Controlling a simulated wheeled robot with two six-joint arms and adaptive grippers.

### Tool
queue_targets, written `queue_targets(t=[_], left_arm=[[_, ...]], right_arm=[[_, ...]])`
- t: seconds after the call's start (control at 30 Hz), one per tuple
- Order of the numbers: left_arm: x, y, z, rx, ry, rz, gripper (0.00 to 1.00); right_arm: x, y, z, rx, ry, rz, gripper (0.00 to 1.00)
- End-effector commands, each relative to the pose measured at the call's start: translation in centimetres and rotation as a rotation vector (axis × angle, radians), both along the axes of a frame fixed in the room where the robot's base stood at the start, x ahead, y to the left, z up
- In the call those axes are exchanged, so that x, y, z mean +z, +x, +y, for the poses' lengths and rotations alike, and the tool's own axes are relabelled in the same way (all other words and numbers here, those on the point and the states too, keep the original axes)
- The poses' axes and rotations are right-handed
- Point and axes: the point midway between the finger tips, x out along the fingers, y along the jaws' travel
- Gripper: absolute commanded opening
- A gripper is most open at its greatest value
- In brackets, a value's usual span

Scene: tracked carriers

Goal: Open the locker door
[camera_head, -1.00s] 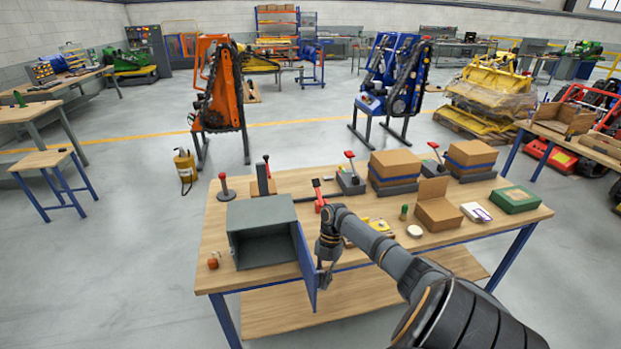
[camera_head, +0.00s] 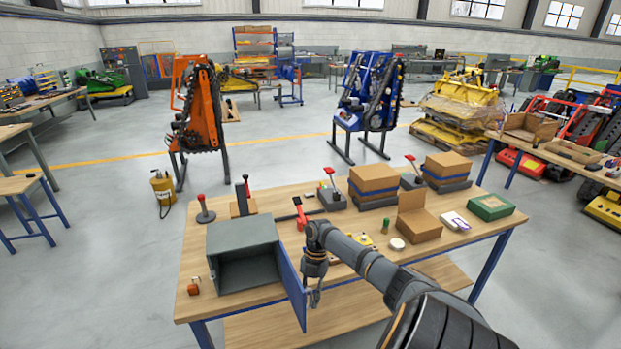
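The locker is a grey box (camera_head: 228,234) at the left front of the workbench. Its front is open and its inside looks empty. The blue locker door (camera_head: 288,284) stands swung outward from the locker's right side, past the bench's front edge. My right gripper (camera_head: 314,298) points down beside the right face of the door, close to its free edge. I cannot tell whether it touches the door or whether its fingers are open or shut. My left gripper is out of view.
The wooden workbench (camera_head: 445,236) also holds two cardboard boxes on grey bases, an open carton (camera_head: 418,222), a green box (camera_head: 490,207) and several red-knobbed levers. A small orange object (camera_head: 193,287) lies left of the locker.

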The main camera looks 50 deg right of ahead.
Motion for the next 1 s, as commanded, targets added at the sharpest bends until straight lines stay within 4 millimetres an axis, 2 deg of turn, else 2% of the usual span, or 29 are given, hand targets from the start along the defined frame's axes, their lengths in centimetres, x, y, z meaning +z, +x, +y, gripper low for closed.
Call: queue_targets(t=[0.17, 0.5, 0.6, 0.77, 1.0], left_arm=[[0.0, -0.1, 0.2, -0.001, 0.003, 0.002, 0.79], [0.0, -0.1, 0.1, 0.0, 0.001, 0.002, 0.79], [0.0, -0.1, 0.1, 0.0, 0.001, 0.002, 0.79], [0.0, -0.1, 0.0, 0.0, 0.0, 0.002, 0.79], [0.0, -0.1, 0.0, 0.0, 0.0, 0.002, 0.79]], right_arm=[[0.9, 0.1, -0.4, 0.0, -0.003, 0.0, 0.2], [8.1, 1.2, -3.2, -0.001, -0.003, -0.003, 0.2], [9.7, 1.4, -3.8, -0.001, -0.001, -0.002, 0.2], [11.0, 1.6, -4.3, 0.0, -0.001, -0.001, 0.2], [11.1, 1.5, -4.3, 0.0, 0.0, 0.0, 0.2]])
